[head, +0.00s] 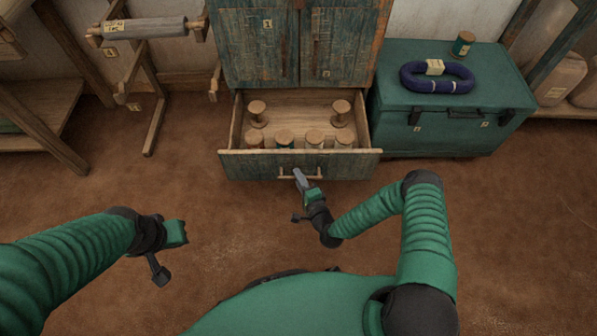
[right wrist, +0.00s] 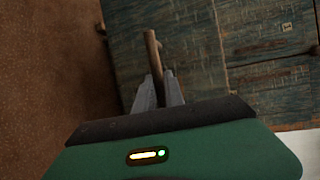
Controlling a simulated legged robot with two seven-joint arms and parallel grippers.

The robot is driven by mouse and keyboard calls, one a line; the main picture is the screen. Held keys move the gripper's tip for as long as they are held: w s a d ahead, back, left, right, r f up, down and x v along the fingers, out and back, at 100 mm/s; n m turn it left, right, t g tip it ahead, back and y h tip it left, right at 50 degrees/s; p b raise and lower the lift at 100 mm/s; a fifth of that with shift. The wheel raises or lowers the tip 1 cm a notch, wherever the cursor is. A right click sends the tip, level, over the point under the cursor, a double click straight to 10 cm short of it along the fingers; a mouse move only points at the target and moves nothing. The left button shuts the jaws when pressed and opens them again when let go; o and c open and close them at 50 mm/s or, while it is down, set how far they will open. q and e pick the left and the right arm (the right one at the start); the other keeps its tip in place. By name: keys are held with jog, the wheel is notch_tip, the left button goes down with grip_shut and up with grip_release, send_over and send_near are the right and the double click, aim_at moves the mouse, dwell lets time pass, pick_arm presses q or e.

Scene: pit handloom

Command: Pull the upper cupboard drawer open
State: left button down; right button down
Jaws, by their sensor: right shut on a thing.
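The upper cupboard drawer (head: 240,168) stands pulled out from the worn blue-green cupboard (head: 256,45) in the head view. Several wooden spools (head: 257,112) stand inside it. A pale wooden bar handle (head: 323,176) runs across its front. My right gripper (head: 298,175) is at the left part of this handle, shut on it. In the right wrist view the handle (right wrist: 152,50) reaches up from between the two grey fingers (right wrist: 160,90). My left gripper (head: 175,240) hangs over the floor at the left, away from the drawer; its fingers do not show clearly.
A green chest (head: 440,125) stands right of the cupboard with a dark blue yarn coil (head: 437,78) and a small tin (head: 462,44) on it. A wooden stand with a roller (head: 145,27) is at the left. The brown floor before the drawer is clear.

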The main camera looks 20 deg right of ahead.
jog(key=shift+d+f, duration=0.15)
jog(key=shift+d, duration=0.05)
jog(key=c, duration=1.7)
grip_release()
jog(key=p+v, duration=0.5)
jog(key=v, duration=1.2)
jog(key=shift+a+p, duration=0.1)
jog(key=shift+p, duration=0.2)
jog(key=shift+f, duration=0.1)
